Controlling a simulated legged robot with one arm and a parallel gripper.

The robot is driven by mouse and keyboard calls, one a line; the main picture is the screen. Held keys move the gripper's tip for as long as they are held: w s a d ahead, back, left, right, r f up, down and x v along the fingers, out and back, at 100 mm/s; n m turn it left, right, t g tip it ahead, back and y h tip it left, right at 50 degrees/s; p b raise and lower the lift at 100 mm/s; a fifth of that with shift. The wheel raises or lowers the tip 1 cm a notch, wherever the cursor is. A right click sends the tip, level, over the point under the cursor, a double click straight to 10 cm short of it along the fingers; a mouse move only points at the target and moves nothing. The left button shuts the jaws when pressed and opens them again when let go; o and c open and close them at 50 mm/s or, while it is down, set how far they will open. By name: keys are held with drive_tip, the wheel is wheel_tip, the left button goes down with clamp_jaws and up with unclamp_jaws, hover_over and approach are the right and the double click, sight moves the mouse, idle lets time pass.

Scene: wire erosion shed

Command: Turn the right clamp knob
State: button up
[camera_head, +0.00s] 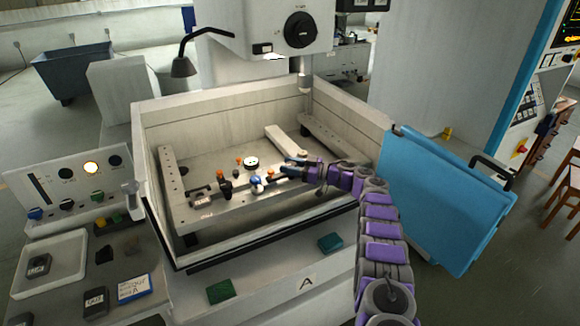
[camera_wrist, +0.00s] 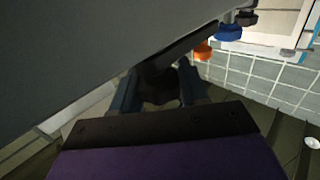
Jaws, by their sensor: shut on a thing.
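My gripper (camera_head: 287,171) reaches in from the right over the machine's work tank, low at the fixture. In the wrist view my gripper (camera_wrist: 160,90) has its two blue fingers on either side of a dark knob (camera_wrist: 158,86) and is shut on it. I take this to be the right clamp knob; in the head view my fingers mostly hide it. To its left are a blue knob (camera_head: 256,180) and a small orange knob (camera_head: 271,171). A black knob with orange (camera_head: 224,187) stands farther left on the fixture. How far the held knob is turned cannot be seen.
The tank's walls (camera_head: 225,107) surround the fixture, and the blue tank door (camera_head: 440,190) stands open at the right. A white round dial (camera_head: 250,162) sits behind the knobs. A lamp (camera_head: 184,67) overhangs the back left.

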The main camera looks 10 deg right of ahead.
drive_tip(key=shift+d+r+m+t+h+p, duration=0.2)
drive_tip(key=shift+m+t+h+p, duration=0.4)
drive_tip(key=shift+p, duration=0.7)
drive_tip(key=shift+d+r+m+t+h+p, duration=0.1)
drive_tip(key=shift+r+m+t+h+p, duration=0.2)
drive_tip(key=shift+t+p, duration=0.75)
drive_tip(key=shift+a+f+m+t+h+p, duration=0.15)
drive_tip(key=shift+m+t+h+p, duration=0.65)
drive_tip(key=shift+p, duration=0.55)
drive_tip(key=shift+m+t+h+p, duration=0.35)
drive_tip(key=shift+m+h, duration=0.15)
drive_tip(key=shift+m, duration=0.1)
drive_tip(key=shift+f+m+t+h, duration=0.15)
drive_tip(key=shift+m+t+h, duration=0.45)
drive_tip(key=shift+h, duration=0.2)
drive_tip(key=m+t+h+b, duration=0.1)
drive_tip(key=m+h, duration=0.1)
drive_tip(key=h, duration=0.1)
drive_tip(key=m+t+h+b, duration=0.1)
drive_tip(key=m+h, duration=0.2)
drive_tip(key=h, duration=0.1)
drive_tip(key=shift+a+t, duration=0.2)
drive_tip(key=shift+t, duration=0.2)
drive_tip(key=shift+d+m+h+p, duration=0.1)
drive_tip(key=shift+m+h+p, duration=0.2)
drive_tip(key=shift+m+h, duration=1.2)
drive_tip(key=shift+m+h+p, duration=0.3)
drive_tip(key=shift+m+h, duration=0.5)
drive_tip(key=shift+h, duration=1.7)
